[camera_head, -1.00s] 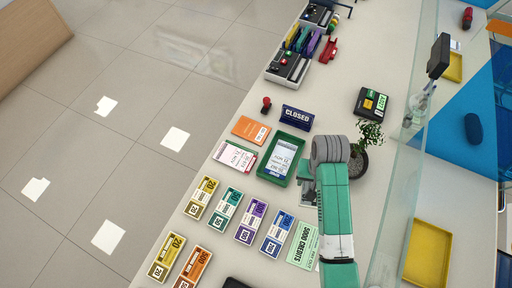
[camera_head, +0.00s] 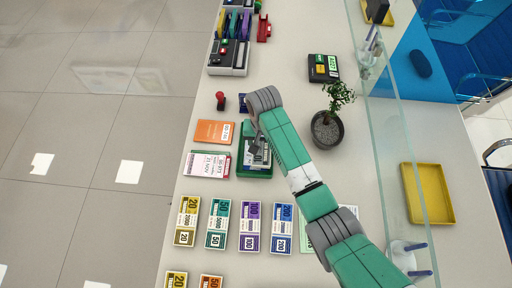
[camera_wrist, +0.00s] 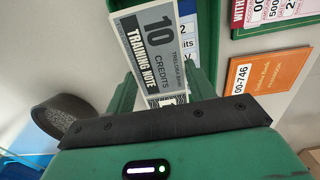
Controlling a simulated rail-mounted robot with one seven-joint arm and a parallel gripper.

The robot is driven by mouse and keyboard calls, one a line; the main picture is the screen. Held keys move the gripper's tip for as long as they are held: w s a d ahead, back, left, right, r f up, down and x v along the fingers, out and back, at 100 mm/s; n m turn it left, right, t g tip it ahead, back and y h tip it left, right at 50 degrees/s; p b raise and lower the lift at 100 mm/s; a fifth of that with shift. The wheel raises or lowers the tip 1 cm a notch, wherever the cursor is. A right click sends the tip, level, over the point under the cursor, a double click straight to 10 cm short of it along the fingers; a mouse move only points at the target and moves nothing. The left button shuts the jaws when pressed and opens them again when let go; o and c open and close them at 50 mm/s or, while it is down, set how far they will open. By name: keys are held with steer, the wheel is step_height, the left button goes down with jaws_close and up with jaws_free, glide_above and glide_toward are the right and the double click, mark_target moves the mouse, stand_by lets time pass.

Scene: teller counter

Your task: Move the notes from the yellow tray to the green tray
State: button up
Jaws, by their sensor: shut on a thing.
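My gripper (camera_head: 255,146) is over the green tray (camera_head: 258,174) in the head view. In the wrist view it is shut on a grey note (camera_wrist: 158,48) printed "10 CREDITS TRAINING NOTE", which sticks out ahead of the fingers. The green tray (camera_wrist: 119,5) lies behind the note there, and part of a printed blue-and-white slip (camera_wrist: 187,28) shows inside it. I cannot tell whether the held note touches the tray's contents. The nearer yellow tray (camera_head: 428,193) is beyond the glass screen at the right and looks empty. My arm covers part of the green tray.
The plant pot (camera_head: 326,131) stands right of my arm. An orange booklet (camera_head: 214,132) and pink-edged papers (camera_head: 207,164) lie left of the green tray. Several bundles of notes (camera_head: 218,222) lie in front. The glass screen (camera_head: 390,140) divides the counter. Another yellow tray (camera_head: 381,12) is far back.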

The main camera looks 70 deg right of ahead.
steer(key=shift+w+d+f, duration=0.1)
steer(key=shift+w+f, duration=0.05)
steer(key=shift+w, duration=0.8)
step_height(320, 180, down, 3)
steer(key=shift+w+f+b, duration=0.1)
steer(key=shift+w+b, duration=0.05)
steer(key=shift+b, duration=0.75)
steer(key=shift+f, duration=0.25)
steer(key=shift+r, duration=0.1)
steer(key=o, duration=1)
step_height(320, 180, up, 12)
steer(key=p, duration=0.3)
